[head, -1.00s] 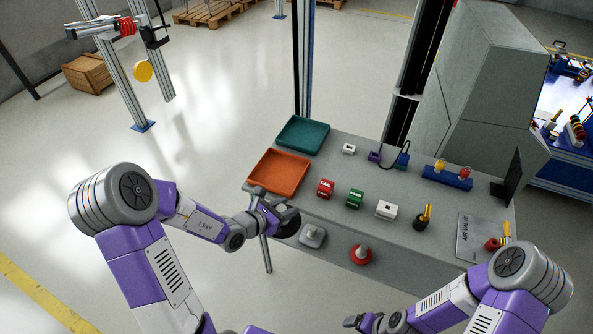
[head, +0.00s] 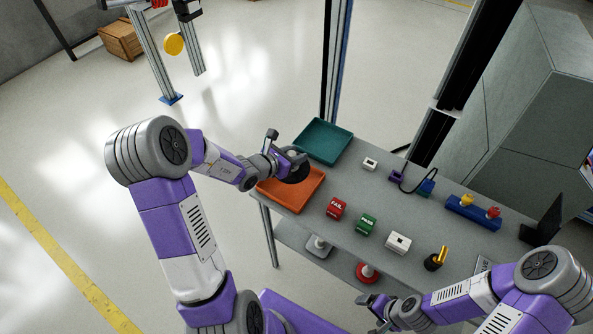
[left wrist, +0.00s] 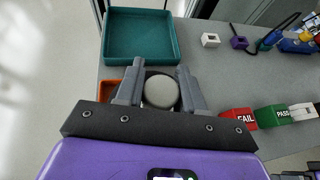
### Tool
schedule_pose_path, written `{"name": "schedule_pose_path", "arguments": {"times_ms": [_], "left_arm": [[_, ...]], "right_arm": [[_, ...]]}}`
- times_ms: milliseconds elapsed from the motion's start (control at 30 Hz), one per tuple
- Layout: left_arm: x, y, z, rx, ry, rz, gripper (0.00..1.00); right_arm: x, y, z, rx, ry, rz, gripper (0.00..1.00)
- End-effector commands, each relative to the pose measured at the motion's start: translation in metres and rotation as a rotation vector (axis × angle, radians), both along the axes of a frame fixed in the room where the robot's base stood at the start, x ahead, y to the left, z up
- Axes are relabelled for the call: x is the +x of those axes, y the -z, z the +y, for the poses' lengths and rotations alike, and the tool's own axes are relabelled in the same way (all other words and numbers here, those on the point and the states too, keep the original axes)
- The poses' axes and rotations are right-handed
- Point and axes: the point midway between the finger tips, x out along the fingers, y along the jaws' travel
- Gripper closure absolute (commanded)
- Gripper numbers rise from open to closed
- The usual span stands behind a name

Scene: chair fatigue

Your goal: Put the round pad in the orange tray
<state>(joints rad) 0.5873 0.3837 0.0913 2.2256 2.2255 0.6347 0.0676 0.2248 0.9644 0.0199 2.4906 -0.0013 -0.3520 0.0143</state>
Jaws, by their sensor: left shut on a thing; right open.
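My left gripper (head: 291,158) is shut on the round pad (head: 294,174), a dark disc. In the left wrist view, the pad's round grey top (left wrist: 161,92) sits between the two fingers, with a dark rim around it. In the head view the pad is over the far part of the orange tray (head: 285,199); I cannot tell how high above its floor. In the left wrist view only a bit of the tray (left wrist: 107,88) shows beside the left finger. My right gripper (head: 376,306) is open and empty at the bottom, away from the table.
A teal tray (head: 322,141) lies just beyond the orange one. A red FAIL block (head: 337,208), a green PASS block (head: 366,224) and a white block (head: 398,243) stand to the right.

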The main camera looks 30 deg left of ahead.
Motion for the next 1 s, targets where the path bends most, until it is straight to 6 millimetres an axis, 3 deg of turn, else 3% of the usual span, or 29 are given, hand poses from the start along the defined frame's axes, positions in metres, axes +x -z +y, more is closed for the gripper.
{"name": "schedule_pose_path", "arguments": {"times_ms": [100,333,533,933,967,1000], "left_arm": [[0.000,0.023,0.000,-0.001,0.000,-0.001,1.00],[0.001,0.040,0.000,0.000,0.000,-0.003,1.00],[0.000,0.068,0.000,0.000,-0.001,-0.002,1.00],[0.001,0.073,0.000,0.002,0.001,-0.005,1.00],[0.000,0.074,0.000,0.001,0.000,-0.001,0.61],[0.000,0.073,0.000,0.001,0.000,-0.001,0.54]], "right_arm": [[0.000,0.008,0.000,0.000,0.000,0.001,0.12],[0.000,0.012,0.000,0.000,0.000,0.000,0.12],[0.000,0.020,0.000,0.000,0.000,0.000,0.12],[0.000,0.024,0.000,0.000,0.000,0.000,0.12],[0.000,0.024,0.000,0.000,0.000,0.000,0.12],[0.000,0.023,0.000,0.000,0.000,0.000,0.12]]}}
